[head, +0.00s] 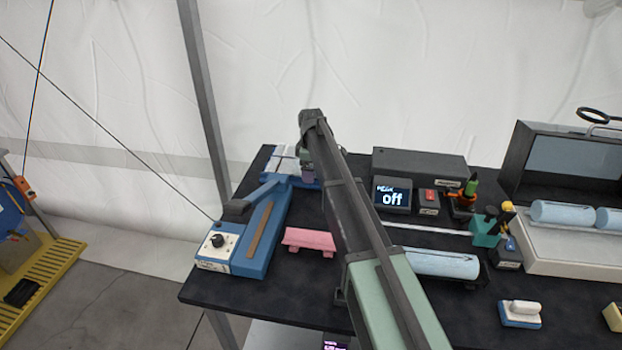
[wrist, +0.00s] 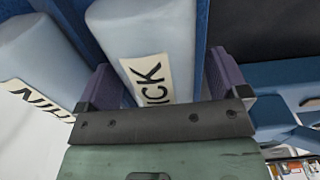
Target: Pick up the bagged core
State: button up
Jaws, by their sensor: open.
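My gripper (head: 308,177) is at the back left of the black table, over the far end of a blue device (head: 262,240). In the wrist view its purple fingers (wrist: 160,78) are open, one on each side of a pale block with a label ending in "ICK" (wrist: 140,40). I cannot tell whether they touch it. A second pale labelled block (wrist: 35,65) lies to the left. A light-blue cylinder (head: 440,262), perhaps the bagged core, lies in a holder right of my arm. I cannot tell which object is the bagged core.
A pink stand (head: 309,240) sits between the blue device and my arm. A display reading "off" (head: 392,196) stands before a dark box (head: 420,165). Light-blue cylinders (head: 562,212) lie on a pale tray (head: 570,258) at right. A white-and-blue block (head: 520,313) is near the front.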

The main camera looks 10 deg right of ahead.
jog(key=shift+r, duration=0.1)
jog(key=shift+c, duration=0.2)
jog(key=c, duration=1.2)
jog(key=shift+o, duration=0.2)
jog(key=shift+r, duration=0.1)
notch_tip(320, 180, up, 20)
jog(key=p, duration=2)
jog(key=shift+a, duration=0.1)
